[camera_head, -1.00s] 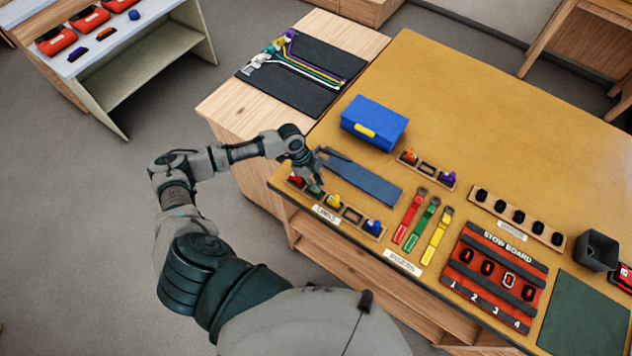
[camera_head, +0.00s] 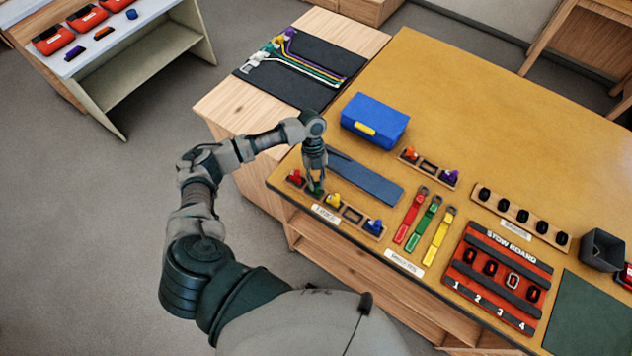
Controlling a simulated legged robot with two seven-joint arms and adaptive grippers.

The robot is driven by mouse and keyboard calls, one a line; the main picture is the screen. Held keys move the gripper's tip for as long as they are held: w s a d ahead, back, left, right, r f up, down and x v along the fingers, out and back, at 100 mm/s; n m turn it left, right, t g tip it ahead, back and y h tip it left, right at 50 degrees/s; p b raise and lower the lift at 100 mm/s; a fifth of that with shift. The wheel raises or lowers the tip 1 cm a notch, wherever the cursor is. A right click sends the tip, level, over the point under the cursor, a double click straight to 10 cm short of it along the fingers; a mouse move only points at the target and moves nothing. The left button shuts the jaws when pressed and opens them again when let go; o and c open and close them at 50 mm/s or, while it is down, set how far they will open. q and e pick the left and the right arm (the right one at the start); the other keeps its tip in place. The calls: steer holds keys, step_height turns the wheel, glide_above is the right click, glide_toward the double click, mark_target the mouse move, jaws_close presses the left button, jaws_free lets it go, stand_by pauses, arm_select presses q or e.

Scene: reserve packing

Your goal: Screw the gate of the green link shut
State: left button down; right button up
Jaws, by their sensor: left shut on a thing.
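The green link (camera_head: 316,190) is in the long wooden links rack at the front left edge of the yellow-topped table, between the red link (camera_head: 295,177) and the yellow link (camera_head: 334,201). My left gripper (camera_head: 316,183) points straight down and is shut on the green link. The fingers hide most of the link, and its gate is too small and covered to make out. My right gripper is not in view.
A blue link (camera_head: 373,227) sits farther along the rack, past an empty slot. A blue-grey mat (camera_head: 368,182) and a blue box (camera_head: 375,122) lie behind. Colored straps (camera_head: 423,222) and the stow board (camera_head: 496,278) are to the right.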

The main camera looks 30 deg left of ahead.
arm_select(q)
steer(key=shift+r, duration=0.1)
steer(key=m, duration=0.2)
steer(key=m+y+b, duration=0.1)
steer(key=m, duration=0.1)
steer(key=shift+d+m+g+y, duration=0.1)
steer(key=shift+m+g+y, duration=0.2)
steer(key=shift+m+g, duration=0.1)
steer(key=shift+m+y, duration=0.5)
steer(key=shift+m, duration=0.7)
steer(key=c, duration=1)
jaws_free()
steer(key=shift+o, duration=0.2)
